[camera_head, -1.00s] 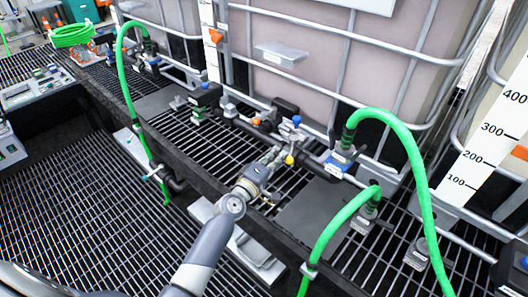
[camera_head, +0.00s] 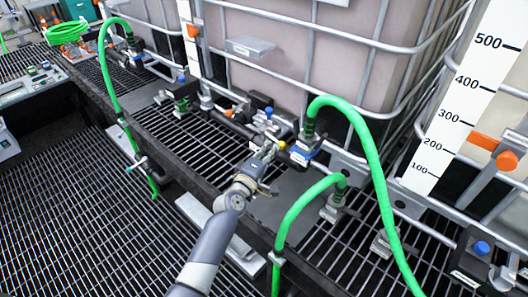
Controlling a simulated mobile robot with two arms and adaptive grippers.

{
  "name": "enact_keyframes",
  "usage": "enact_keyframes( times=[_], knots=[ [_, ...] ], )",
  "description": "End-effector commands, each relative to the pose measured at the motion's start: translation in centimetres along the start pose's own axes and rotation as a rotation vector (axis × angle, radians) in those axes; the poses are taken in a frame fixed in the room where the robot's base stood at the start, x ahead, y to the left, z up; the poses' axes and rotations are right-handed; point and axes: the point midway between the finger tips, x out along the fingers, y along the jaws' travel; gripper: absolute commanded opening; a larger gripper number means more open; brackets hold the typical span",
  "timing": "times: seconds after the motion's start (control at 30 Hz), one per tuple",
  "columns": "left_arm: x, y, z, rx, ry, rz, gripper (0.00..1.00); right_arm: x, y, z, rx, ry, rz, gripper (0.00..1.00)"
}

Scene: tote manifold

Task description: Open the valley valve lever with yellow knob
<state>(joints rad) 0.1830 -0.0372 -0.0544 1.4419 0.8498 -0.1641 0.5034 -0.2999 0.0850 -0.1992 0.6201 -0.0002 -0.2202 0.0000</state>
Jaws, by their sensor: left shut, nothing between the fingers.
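The small yellow knob (camera_head: 282,145) of the valve lever shows at the pipe manifold in front of the middle tote. My left gripper (camera_head: 269,153) reaches up to it from below, with its fingertips close beside the knob. The fingers are shut with nothing between them. I cannot tell whether they touch the knob or the lever. The lever itself is mostly hidden by the gripper and the pipe fittings. My right gripper is not in view.
A blue knob (camera_head: 269,112) sits just above the yellow one. A blue-bodied valve (camera_head: 303,152) joins a green hose (camera_head: 367,150) close to the right. A second green hose (camera_head: 291,220) rises at the front. Grating (camera_head: 95,215) covers the floor at left.

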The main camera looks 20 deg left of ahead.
Motion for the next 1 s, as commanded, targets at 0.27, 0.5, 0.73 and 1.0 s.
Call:
enact_keyframes(
  times=[0.27,0.5,0.73,1.0],
  knots=[
    [1.1,0.4,1.1,-0.001,-0.001,0.002,0.0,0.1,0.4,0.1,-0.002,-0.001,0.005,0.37],
    [1.8,0.6,1.7,-0.001,-0.001,0.003,0.0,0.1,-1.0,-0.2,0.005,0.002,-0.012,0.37],
    [2.0,0.8,1.9,-0.001,-0.002,0.005,0.0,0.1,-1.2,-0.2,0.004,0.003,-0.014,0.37],
    [2.1,0.9,2.0,-0.002,-0.003,0.008,0.0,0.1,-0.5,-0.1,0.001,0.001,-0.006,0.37]
  ],
)
